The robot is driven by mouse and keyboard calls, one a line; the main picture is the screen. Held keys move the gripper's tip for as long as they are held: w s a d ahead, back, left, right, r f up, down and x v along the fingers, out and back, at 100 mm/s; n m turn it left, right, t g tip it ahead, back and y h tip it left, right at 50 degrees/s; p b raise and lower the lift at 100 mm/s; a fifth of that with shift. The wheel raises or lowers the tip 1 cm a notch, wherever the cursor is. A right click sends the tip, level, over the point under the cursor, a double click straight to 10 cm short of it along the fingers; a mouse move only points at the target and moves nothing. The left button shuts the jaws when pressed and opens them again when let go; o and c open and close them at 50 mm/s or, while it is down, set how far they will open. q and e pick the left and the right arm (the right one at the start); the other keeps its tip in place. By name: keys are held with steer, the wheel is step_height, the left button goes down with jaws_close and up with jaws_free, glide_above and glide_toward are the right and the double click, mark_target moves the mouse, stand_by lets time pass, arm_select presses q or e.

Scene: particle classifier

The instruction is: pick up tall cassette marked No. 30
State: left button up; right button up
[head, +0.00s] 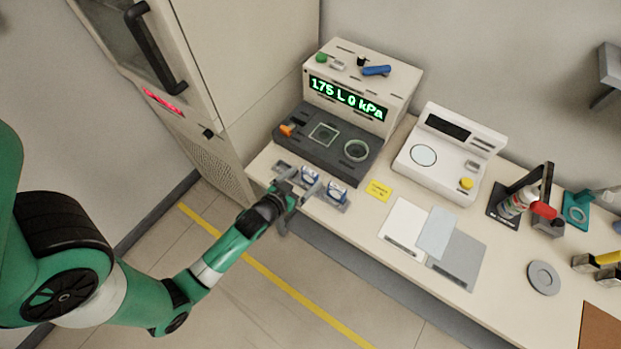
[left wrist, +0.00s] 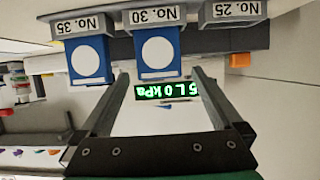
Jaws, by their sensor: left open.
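The tall cassette marked No. 30 (left wrist: 148,73) is blue with a white disc and stands in the middle slot of a grey rack (left wrist: 190,16). In the head view the cassette (head: 310,172) sits just beyond my left gripper. My left gripper (head: 303,183) is open and empty at the rack's front. In the left wrist view its fingers (left wrist: 160,76) point toward the cassette, one to each side of it; they seem not to touch it. A similar cassette marked No. 35 (left wrist: 88,60) stands in the neighbouring slot. My right gripper is not in view.
The No. 25 slot (left wrist: 236,10) shows no cassette. Behind the rack is a dark classifier unit (head: 322,151) with a green display (head: 347,98). A white instrument (head: 448,150) stands to the right. A tall cabinet (head: 215,90) is at left. Sheets (head: 402,223) lie on the bench.

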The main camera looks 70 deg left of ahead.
arm_select(q)
steer(key=shift+x, duration=1.05)
steer(key=b+x, duration=0.2)
steer(key=x, duration=0.3)
steer(key=shift+w, duration=0.1)
steer(key=shift+r, duration=0.1)
steer(key=c, duration=1.3)
